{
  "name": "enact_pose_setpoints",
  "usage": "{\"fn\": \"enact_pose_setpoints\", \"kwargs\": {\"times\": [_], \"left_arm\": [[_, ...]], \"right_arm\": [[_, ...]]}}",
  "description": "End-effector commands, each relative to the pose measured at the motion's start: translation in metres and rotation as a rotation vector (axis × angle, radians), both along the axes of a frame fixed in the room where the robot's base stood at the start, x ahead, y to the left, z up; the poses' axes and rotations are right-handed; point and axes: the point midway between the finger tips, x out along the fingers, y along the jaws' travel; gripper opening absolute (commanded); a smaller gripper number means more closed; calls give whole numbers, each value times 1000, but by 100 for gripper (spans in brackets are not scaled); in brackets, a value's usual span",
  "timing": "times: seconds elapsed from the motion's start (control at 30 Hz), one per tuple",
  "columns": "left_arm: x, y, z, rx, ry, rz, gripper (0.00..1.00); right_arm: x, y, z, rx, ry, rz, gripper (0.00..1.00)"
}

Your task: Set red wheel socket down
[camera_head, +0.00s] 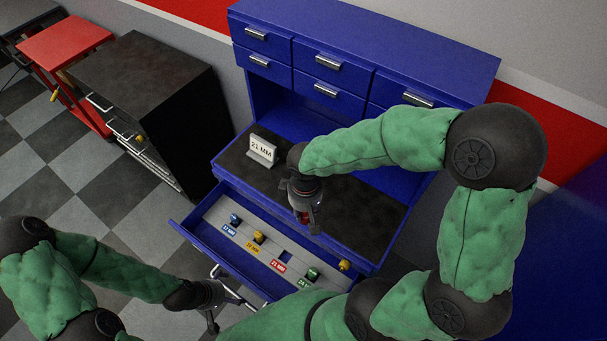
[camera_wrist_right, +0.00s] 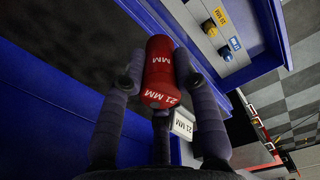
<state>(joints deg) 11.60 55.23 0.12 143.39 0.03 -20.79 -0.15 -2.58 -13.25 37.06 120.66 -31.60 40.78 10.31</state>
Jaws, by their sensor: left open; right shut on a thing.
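The red wheel socket (camera_wrist_right: 160,75), marked 21 MM, is held between the fingers of my right gripper (camera_wrist_right: 160,85) in the right wrist view. In the head view my right gripper (camera_head: 308,212) is above the dark worktop (camera_head: 362,215) of the blue cabinet, and a bit of red shows between its fingers. I cannot tell whether the socket touches the worktop. A white 21 MM sign (camera_head: 262,150) stands on the worktop, left of the gripper; it also shows in the right wrist view (camera_wrist_right: 183,126). My left gripper (camera_head: 214,318) is open and empty, low beside the drawer.
The open drawer (camera_head: 215,212) holds blue (camera_head: 235,219), yellow (camera_head: 259,237) and green (camera_head: 313,273) sockets. The slot by the red 21 MM label (camera_head: 278,266) is empty. A black cabinet (camera_head: 150,85) and a red cart (camera_head: 64,43) stand at left.

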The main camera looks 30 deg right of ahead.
Motion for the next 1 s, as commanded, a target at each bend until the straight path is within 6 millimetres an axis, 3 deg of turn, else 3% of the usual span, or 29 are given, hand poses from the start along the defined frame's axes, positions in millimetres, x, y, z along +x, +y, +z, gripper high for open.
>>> {"fn": "enact_pose_setpoints", "kwargs": {"times": [0.17,0.53,0.8,1.0], "left_arm": [[-1,0,2,0,2,-1,100],[0,0,11,0,1,0,100],[-1,0,11,0,1,0,100],[-1,0,11,0,1,0,100]], "right_arm": [[7,-19,-9,0,3,-6,0],[35,-88,-44,0,4,-6,0],[48,-116,-83,0,2,-3,0],[51,-122,-92,0,1,-1,0]]}}
